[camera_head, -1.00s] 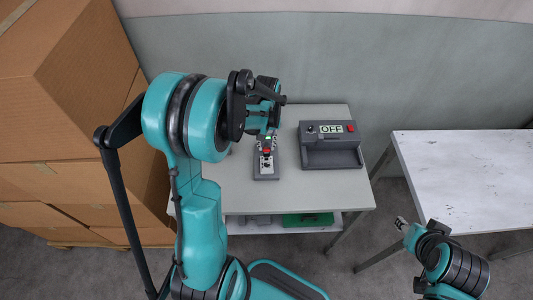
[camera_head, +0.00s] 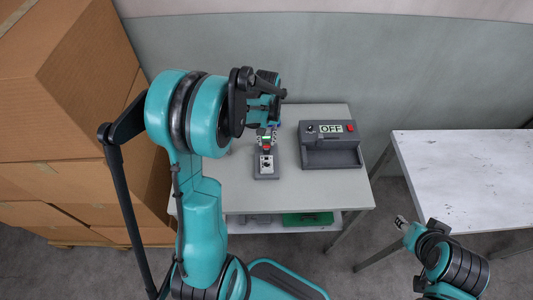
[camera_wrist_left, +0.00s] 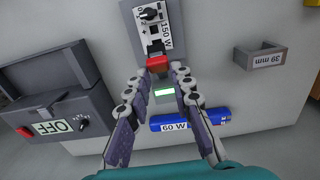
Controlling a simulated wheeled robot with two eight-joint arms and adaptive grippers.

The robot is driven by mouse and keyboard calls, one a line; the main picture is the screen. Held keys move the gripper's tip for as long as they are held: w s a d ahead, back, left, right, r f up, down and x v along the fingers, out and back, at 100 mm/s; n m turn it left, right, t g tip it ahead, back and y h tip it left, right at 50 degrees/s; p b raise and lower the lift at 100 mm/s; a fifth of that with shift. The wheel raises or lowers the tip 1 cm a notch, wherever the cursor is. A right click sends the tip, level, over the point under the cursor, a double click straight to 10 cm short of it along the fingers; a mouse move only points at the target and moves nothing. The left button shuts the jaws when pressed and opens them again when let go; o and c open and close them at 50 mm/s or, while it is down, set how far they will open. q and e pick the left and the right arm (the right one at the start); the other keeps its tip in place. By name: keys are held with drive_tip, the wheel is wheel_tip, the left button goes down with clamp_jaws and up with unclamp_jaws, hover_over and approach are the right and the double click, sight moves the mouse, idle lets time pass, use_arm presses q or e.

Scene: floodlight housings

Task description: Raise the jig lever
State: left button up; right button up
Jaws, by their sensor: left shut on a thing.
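The jig (camera_head: 265,172) is a grey block with a pale plate on the table. In the left wrist view, its plate (camera_wrist_left: 147,14) carries a dial and a "150 W" label. Its lever has a red grip (camera_wrist_left: 157,63), which also shows small in the head view (camera_head: 266,149). My left gripper (camera_wrist_left: 158,72) is shut on the red lever grip, with a fingertip on either side. In the head view the left gripper (camera_head: 266,142) is over the far end of the jig, partly hidden by its wrist. My right gripper (camera_head: 402,222) is low at the right, its jaws too small to read.
A grey box marked "OFF" (camera_head: 331,158) with a red button stands right of the jig. The wrist view shows a blue "60 W" piece (camera_wrist_left: 188,120), a grey "39 mm" bracket (camera_wrist_left: 270,59) and a green-lit indicator (camera_wrist_left: 165,91). Cardboard boxes (camera_head: 50,90) fill the left. A bare white table (camera_head: 470,170) is at right.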

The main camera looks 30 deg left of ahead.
use_arm(q)
drive_tip(key=shift+w+a+r, duration=0.1)
drive_tip(key=shift+w+a, duration=0.05)
drive_tip(key=shift+w, duration=0.1)
drive_tip(key=shift+w+a+r, duration=0.15)
drive_tip(key=shift+w+a, duration=0.1)
drive_tip(key=shift+w, duration=0.2)
drive_tip(key=shift+w+a, duration=0.1)
drive_tip(key=shift+w, duration=0.05)
idle(0.3)
drive_tip(key=shift+w+a, duration=0.1)
drive_tip(key=shift+w, duration=0.05)
drive_tip(key=shift+w+a, duration=0.15)
drive_tip(key=shift+w, duration=0.05)
clamp_jaws()
drive_tip(key=shift+w+a, duration=0.2)
drive_tip(key=shift+w, duration=0.2)
